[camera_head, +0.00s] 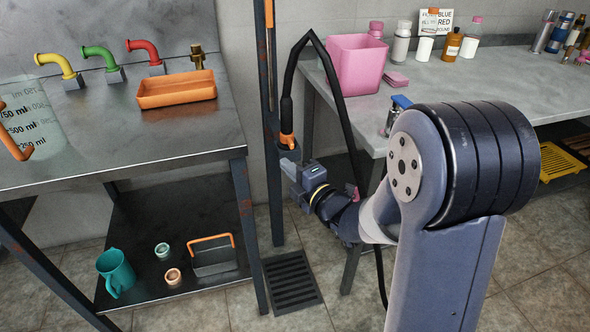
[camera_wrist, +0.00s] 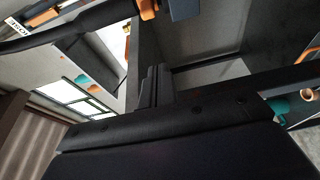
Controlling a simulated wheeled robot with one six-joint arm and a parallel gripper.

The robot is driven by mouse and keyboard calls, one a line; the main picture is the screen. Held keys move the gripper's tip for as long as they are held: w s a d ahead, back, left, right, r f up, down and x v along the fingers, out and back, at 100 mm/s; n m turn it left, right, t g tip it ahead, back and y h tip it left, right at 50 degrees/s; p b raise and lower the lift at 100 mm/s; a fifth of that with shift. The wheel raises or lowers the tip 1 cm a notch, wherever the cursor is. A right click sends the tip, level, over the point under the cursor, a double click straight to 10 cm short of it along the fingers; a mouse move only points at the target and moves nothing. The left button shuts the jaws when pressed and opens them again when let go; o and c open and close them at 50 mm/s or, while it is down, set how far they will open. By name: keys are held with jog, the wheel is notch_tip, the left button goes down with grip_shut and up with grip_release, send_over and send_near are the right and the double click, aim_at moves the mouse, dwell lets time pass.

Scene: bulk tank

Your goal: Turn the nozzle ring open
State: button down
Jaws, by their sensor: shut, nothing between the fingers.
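The orange nozzle ring (camera_head: 287,139) sits at the lower end of a black hose nozzle (camera_head: 286,113) hanging beside a dark post. A grey-blue piece shows just below the ring. In the wrist view the orange ring (camera_wrist: 147,9) is at the top edge, with a grey-blue block (camera_wrist: 185,9) to its right. My gripper (camera_head: 289,168) is just below the ring in the head view. In the wrist view its dark fingers (camera_wrist: 152,85) are together with nothing between them, apart from the ring. The ring's turn position cannot be told.
The dark post (camera_head: 270,120) stands right behind the nozzle. A steel table (camera_head: 130,150) with an orange tray (camera_head: 177,89) is on the left. A grey counter (camera_head: 480,85) with a pink bin (camera_head: 355,65) is on the right. A floor drain (camera_head: 291,282) lies below.

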aim_at(289, 140)
jog(key=w, duration=0.3)
jog(key=w+a, duration=0.1)
jog(key=w, duration=0.2)
jog(key=shift+w+a, duration=0.1)
jog(key=shift+w, duration=0.1)
jog(key=shift+w+d, duration=0.15)
jog(key=shift+d, duration=0.4)
jog(key=shift+d, duration=0.1)
